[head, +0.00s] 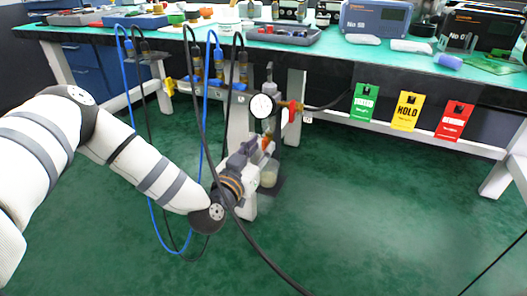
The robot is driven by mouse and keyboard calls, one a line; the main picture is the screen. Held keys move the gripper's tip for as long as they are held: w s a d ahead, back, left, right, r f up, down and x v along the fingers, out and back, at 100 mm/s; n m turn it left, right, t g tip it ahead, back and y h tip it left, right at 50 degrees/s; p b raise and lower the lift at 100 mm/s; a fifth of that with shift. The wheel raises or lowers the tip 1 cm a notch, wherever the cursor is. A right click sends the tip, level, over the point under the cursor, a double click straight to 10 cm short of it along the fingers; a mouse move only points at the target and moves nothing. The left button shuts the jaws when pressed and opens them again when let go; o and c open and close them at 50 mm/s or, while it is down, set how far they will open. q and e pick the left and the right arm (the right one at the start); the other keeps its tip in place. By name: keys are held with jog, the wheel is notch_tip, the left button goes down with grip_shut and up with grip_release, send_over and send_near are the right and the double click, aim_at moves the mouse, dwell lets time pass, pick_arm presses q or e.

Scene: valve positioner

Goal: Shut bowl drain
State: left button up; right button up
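A filter unit with a pale translucent bowl (269,177) hangs under the front of the workbench, below a round white pressure gauge (262,106). The drain at the bottom of the bowl is too small to make out. My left arm comes in from the left, and its gripper (256,150) is right beside the upper part of the bowl. The gripper partly covers the unit. I cannot tell whether its fingers touch anything or how far apart they are. A small orange-red part (267,145) shows by the fingertips. My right gripper is out of view.
Blue and black hoses (205,110) loop down in front of the bench and past my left wrist. A red handle (293,111) sits right of the gauge. Green, yellow and red tags (407,111) hang from the bench rail.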

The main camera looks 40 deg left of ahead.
pick_arm(q)
jog(key=shift+w+a, duration=0.1)
jog(key=shift+w, duration=0.4)
grip_shut()
jog(key=n+p, duration=0.1)
jog(key=n, duration=0.2)
jog(key=shift+r, duration=0.1)
jog(key=n+p, duration=0.1)
jog(key=n, duration=0.2)
jog(key=shift+n, duration=0.3)
jog(key=n, duration=1)
jog(key=shift+s+a+f+n, duration=0.1)
jog(key=shift+f+n, duration=0.25)
jog(key=shift+n, duration=0.05)
